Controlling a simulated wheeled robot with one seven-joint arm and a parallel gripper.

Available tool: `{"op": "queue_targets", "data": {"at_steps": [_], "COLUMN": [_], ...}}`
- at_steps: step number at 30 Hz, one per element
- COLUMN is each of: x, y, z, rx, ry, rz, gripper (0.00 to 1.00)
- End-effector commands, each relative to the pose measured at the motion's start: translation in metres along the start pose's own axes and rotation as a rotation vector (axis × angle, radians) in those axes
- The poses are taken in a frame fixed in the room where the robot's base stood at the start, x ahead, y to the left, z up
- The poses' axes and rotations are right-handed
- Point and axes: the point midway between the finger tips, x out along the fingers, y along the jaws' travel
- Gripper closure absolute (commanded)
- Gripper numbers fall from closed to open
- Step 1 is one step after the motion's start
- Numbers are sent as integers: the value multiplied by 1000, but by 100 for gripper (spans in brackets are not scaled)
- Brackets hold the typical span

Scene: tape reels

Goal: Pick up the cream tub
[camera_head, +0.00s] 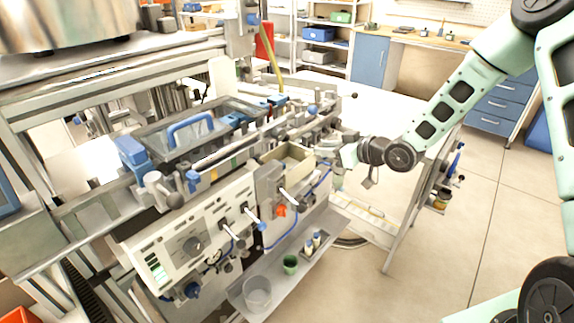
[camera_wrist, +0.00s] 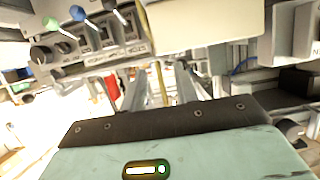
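A cream, open-topped rectangular tub (camera_head: 285,163) sits on the front of the machine, right of the control panel. A large cream surface at the top of the wrist view (camera_wrist: 205,22) looks like this tub, close up and cut off by the edge. My gripper (camera_head: 343,155) is just right of the tub in the head view, partly hidden by fittings. In the wrist view my gripper (camera_wrist: 160,82) shows two grey fingers apart with nothing held between them. The cream surface lies beyond the fingertips; I see no contact.
Levers and knobs (camera_head: 240,222) stick out of the machine front, left of the tub. A lower shelf (camera_head: 325,225) holds a clear cup (camera_head: 257,294), a green cup (camera_head: 290,264) and small bottles (camera_head: 313,241). A blue-handled lid (camera_head: 190,128) is behind. Open floor lies right.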

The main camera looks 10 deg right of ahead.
Motion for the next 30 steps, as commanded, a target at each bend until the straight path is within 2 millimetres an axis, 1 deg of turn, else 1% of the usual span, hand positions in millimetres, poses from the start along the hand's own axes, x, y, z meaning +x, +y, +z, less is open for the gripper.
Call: {"op": "queue_targets", "data": {"at_steps": [1,3,6,11,13,18,21,24,30], "x": [10,22,34,42,49,75,86,92,92], "y": [-1,-1,0,0,-1,-2,-1,-1,0], "z": [-2,-1,-1,-1,-2,-3,-2,-2,-1], "rx": [3,2,1,1,2,2,1,1,1], "ry": [1,0,-1,0,-1,-1,0,-1,-1], "rz": [-2,-2,0,0,-1,-1,0,0,1], "gripper": [70,70,70,70,70,70,70,70,70]}}
